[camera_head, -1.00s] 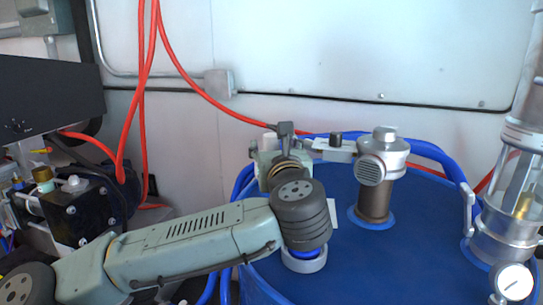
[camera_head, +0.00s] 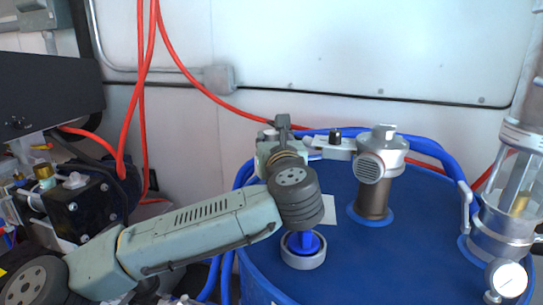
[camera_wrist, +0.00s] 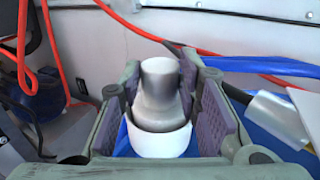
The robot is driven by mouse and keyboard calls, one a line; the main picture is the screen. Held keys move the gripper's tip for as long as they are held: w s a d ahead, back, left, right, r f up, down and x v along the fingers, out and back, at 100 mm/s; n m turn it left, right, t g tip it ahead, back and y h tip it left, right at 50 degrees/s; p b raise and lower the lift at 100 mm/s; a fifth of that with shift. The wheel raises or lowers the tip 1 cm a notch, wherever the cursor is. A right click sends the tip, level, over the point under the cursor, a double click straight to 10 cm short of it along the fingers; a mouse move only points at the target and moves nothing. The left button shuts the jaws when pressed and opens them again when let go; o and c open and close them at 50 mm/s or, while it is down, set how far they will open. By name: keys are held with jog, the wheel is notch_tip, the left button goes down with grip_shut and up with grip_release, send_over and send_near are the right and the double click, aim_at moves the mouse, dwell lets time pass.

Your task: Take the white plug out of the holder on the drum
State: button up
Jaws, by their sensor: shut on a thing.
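The white plug (camera_wrist: 158,85), a smooth pale cylinder with a grey-shaded lower part and a wider white collar at its base, stands between the finger pads in the wrist view. My gripper (camera_wrist: 168,75) is shut on it, a pad on each side. In the head view my gripper (camera_head: 274,140) is over the back left of the blue drum (camera_head: 345,270), mostly behind my wrist. A pale ring (camera_head: 303,256) with a blue piece in it sits on the drum top below my wrist. I cannot tell whether the plug touches a holder.
A metal fitting (camera_head: 375,185) with a capped head stands on the drum just right of my gripper. A clear-walled cylinder (camera_head: 511,200) with a gauge (camera_head: 508,281) is at the far right. Blue and red hoses run behind the drum, near the wall.

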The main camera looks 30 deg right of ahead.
grip_shut()
jog(key=shift+r, duration=0.1)
dwell(0.3)
